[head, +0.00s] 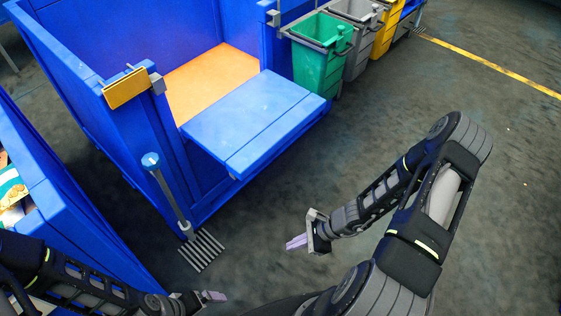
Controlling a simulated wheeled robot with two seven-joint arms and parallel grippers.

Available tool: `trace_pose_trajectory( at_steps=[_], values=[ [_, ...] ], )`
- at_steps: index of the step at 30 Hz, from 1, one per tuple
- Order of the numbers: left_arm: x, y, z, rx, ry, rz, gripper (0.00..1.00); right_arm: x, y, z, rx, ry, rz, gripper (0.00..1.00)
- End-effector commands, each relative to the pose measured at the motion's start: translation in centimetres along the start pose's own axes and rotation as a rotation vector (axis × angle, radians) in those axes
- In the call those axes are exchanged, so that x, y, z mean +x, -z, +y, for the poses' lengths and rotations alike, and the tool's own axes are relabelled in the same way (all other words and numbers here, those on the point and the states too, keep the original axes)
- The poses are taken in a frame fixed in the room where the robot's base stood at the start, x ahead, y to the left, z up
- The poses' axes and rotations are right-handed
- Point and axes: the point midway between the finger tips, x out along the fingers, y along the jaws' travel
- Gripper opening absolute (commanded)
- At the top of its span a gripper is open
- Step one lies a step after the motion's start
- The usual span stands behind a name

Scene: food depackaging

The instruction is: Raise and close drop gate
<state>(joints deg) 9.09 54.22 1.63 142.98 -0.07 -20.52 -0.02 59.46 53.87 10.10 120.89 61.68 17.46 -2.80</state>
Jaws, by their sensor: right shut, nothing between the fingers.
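The drop gate (252,119) is a flat blue panel. It is folded down and sticks out from the front opening of a big blue bin (90,130) with an orange floor (212,76). My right gripper (292,242) is shut and empty, in front of and below the gate's outer edge and apart from it. My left gripper (215,296) is low at the bottom edge of the view, away from the gate; its finger opening is not clear.
A yellow latch plate (127,88) sits on the bin's left front post. Another blue bin (45,205) stands at left. Green (320,65), grey and yellow carts line the back. Floor right is clear.

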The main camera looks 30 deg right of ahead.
Motion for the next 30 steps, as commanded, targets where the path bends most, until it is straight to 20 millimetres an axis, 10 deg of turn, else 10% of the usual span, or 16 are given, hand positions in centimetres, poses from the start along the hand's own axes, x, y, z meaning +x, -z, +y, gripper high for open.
trace_pose_trajectory(
  at_steps=[6, 9, 30],
  values=[
    [0.4, 0.0, -0.2, 0.001, 0.000, 0.000, 1.00, -5.9, -1.8, -14.9, 0.395, 0.446, -0.342, 0.00],
    [0.4, 0.0, -0.2, 0.002, 0.000, 0.000, 1.00, -8.4, -2.6, -18.5, 0.451, 0.569, -0.445, 0.00],
    [0.4, 0.0, -0.2, 0.002, 0.000, 0.001, 1.00, -8.2, -4.0, -20.2, 0.451, 0.607, -0.502, 0.00]
  ],
)
